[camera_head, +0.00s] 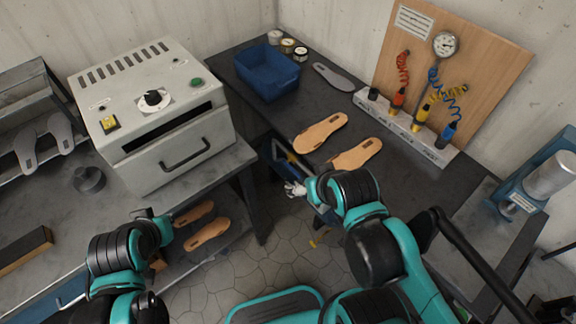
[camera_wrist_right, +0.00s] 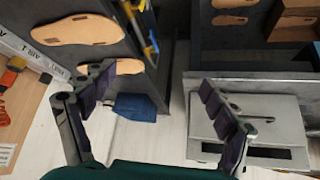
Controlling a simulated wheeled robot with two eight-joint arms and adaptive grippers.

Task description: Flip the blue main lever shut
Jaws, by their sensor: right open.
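My right gripper (camera_head: 296,188) hangs over the gap at the left side of the dark bench. A blue part with a yellow strip (camera_wrist_right: 149,45) sits against the bench side in that view, just beyond the fingers. In the head view blue parts (camera_head: 275,154) show there too, partly hidden. I cannot tell for sure which piece is the blue main lever, or its position. My left gripper (camera_head: 147,213) is small and mostly hidden by its arm, by the lower shelf.
A grey oven (camera_head: 180,160) stands left. The dark bench (camera_head: 275,110) holds a blue bin (camera_head: 268,72), tan soles (camera_head: 321,132) and a white strip (camera_head: 405,128) with red, yellow and blue fittings. A blue press (camera_head: 545,175) stands right. Open floor (camera_head: 285,250) lies between benches.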

